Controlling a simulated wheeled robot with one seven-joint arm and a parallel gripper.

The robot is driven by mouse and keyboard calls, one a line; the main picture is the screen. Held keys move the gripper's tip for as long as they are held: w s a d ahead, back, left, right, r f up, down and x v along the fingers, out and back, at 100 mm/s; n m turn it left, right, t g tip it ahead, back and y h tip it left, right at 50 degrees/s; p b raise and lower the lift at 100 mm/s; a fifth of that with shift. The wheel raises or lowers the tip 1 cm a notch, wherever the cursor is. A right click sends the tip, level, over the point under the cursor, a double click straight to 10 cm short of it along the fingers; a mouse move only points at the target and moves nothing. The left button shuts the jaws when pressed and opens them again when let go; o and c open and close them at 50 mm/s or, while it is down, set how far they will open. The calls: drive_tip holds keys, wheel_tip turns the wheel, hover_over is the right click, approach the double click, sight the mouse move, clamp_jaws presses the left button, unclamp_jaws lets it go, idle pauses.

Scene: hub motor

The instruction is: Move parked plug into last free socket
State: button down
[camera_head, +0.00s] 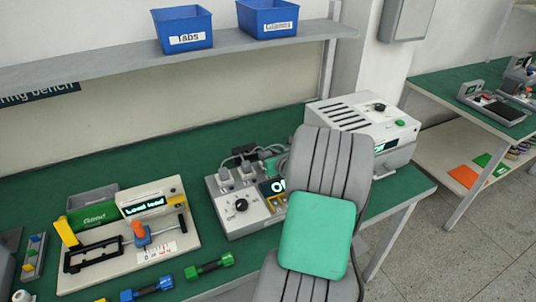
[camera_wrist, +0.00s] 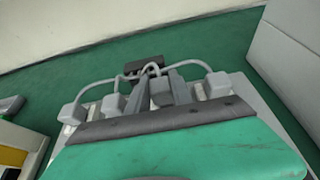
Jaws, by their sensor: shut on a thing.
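My gripper (camera_wrist: 160,88) is shut on a pale grey plug (camera_wrist: 161,95), which sits between its two grey fingers in the wrist view. Other plugs stand in a row on the grey socket unit: two to the left (camera_wrist: 72,114) (camera_wrist: 112,105) and one to the right (camera_wrist: 217,86). Whether the held plug touches a socket cannot be told. In the head view the socket unit (camera_head: 230,222) has a black knob and a lit display, and two plugs (camera_head: 225,177) (camera_head: 246,170) show at its back. My arm hides its right side. The sockets themselves are hidden.
Cables run from the plugs to a dark block (camera_wrist: 146,68) behind them. A large white-grey machine (camera_head: 385,130) stands close on the right. A load test rig (camera_head: 130,240) is on the left, with blue and green dumbbell-shaped parts (camera_head: 208,265) in front.

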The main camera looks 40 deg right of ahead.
drive_tip(key=shift+f+b, duration=0.3)
drive_tip(key=shift+f, duration=0.35)
drive_tip(key=c, duration=1.1)
unclamp_jaws()
drive_tip(key=shift+o, duration=0.2)
drive_tip(key=v, duration=0.7)
drive_tip(key=shift+s+a+r, duration=0.1)
drive_tip(key=shift+s+r, duration=0.05)
drive_tip(key=shift+s, duration=0.2)
